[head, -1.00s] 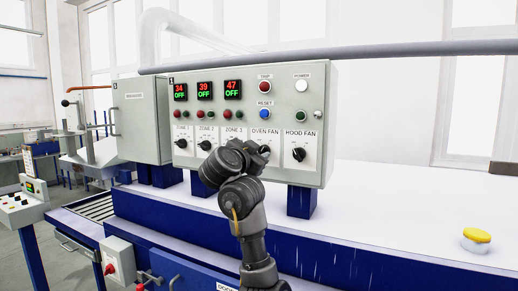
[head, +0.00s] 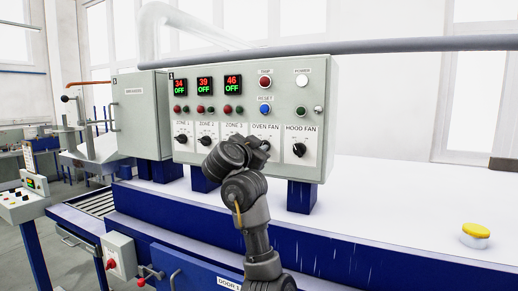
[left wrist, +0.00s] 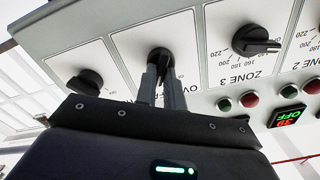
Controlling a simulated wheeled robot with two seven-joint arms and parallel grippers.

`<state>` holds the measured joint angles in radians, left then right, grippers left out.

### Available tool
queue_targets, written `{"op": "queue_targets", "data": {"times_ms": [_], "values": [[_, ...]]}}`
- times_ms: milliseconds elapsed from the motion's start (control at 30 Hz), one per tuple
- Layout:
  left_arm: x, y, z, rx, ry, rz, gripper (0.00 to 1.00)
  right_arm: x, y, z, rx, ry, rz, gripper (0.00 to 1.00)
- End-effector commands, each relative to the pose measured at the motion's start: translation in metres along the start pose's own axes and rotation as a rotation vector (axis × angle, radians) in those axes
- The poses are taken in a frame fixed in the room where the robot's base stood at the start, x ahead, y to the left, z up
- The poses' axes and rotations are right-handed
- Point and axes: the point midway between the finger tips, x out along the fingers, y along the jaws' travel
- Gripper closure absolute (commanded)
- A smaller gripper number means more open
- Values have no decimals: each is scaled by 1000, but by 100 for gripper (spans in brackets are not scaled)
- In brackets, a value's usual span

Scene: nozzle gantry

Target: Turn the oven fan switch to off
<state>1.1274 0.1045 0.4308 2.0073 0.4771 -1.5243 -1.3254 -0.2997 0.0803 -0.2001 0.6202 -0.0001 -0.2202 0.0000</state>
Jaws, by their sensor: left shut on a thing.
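The oven fan switch is a black rotary knob on a white plate labelled OVEN FAN (head: 266,128), low on the grey control panel. In the left wrist view, which shows the panel upside down, the knob (left wrist: 160,57) sits between the fingertips of my left gripper (left wrist: 161,74). The gripper is shut on it, and the fingers hide part of the knob and label. In the head view my left gripper (head: 259,148) reaches the panel from below and covers much of the knob. I cannot tell the knob's exact angle. My right gripper is not in view.
The hood fan knob (head: 299,150) is just right of the oven fan plate. Zone knobs (head: 206,141) are to the left. Above are a red TRIP lamp (head: 265,82) and blue RESET button (head: 265,110). A yellow button (head: 476,231) stands on the white surface at right.

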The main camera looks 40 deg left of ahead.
Motion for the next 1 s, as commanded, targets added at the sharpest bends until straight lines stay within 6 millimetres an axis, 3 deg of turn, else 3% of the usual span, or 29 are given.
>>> {"op": "queue_targets", "data": {"times_ms": [267, 1000], "values": [[0, 0, 1, -135, 0, 0, 100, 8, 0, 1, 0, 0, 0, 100], [0, -4, 2, -797, 1, -1, 100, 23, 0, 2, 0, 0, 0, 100]]}}
